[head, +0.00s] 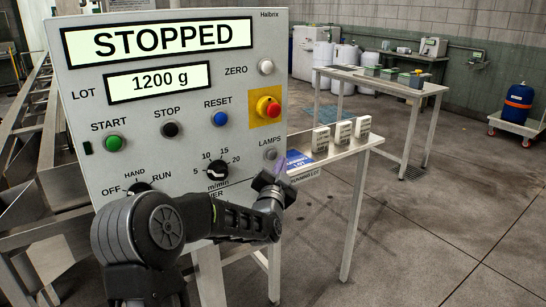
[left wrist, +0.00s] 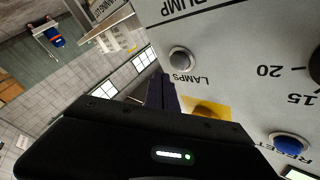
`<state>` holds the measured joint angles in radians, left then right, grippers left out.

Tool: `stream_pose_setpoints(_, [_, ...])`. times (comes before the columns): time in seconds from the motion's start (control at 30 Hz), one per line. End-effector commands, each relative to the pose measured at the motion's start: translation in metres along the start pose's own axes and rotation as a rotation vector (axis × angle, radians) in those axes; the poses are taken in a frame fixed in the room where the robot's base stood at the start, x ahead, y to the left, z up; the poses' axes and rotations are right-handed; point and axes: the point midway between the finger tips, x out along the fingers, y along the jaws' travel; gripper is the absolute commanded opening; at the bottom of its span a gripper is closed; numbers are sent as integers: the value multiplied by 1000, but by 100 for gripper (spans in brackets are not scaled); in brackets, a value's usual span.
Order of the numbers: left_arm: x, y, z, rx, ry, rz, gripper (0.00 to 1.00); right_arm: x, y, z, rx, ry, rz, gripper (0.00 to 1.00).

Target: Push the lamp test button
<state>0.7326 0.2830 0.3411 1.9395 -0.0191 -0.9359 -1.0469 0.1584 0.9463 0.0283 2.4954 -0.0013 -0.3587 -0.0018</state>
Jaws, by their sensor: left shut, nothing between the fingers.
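The lamp test button is a small round grey-white button (head: 270,154) under the word LAMPS, at the lower right of the grey control panel (head: 180,60). It also shows in the left wrist view (left wrist: 181,59), where the panel appears upside down. My left gripper (head: 281,168) is at the panel's lower right edge, just below and right of the button in the head view. Its dark fingers (left wrist: 162,90) are shut and empty, and the button is uncovered beside their tips. I cannot tell whether they touch the panel. My right gripper is not in view.
Nearby panel controls include a red emergency knob (head: 268,107), a blue RESET button (head: 220,118) and a speed dial (head: 217,169). The display (head: 160,38) reads STOPPED. A table with white blocks (head: 342,131) stands right of the panel.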

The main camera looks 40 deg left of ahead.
Motion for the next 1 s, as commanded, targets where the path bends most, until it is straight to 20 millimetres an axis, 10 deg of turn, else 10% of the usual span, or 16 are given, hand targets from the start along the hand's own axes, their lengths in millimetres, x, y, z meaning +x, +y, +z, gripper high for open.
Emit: stream_pose_setpoints(1.0, [8, -6, 6, 1, 0, 1, 0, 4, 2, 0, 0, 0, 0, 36])
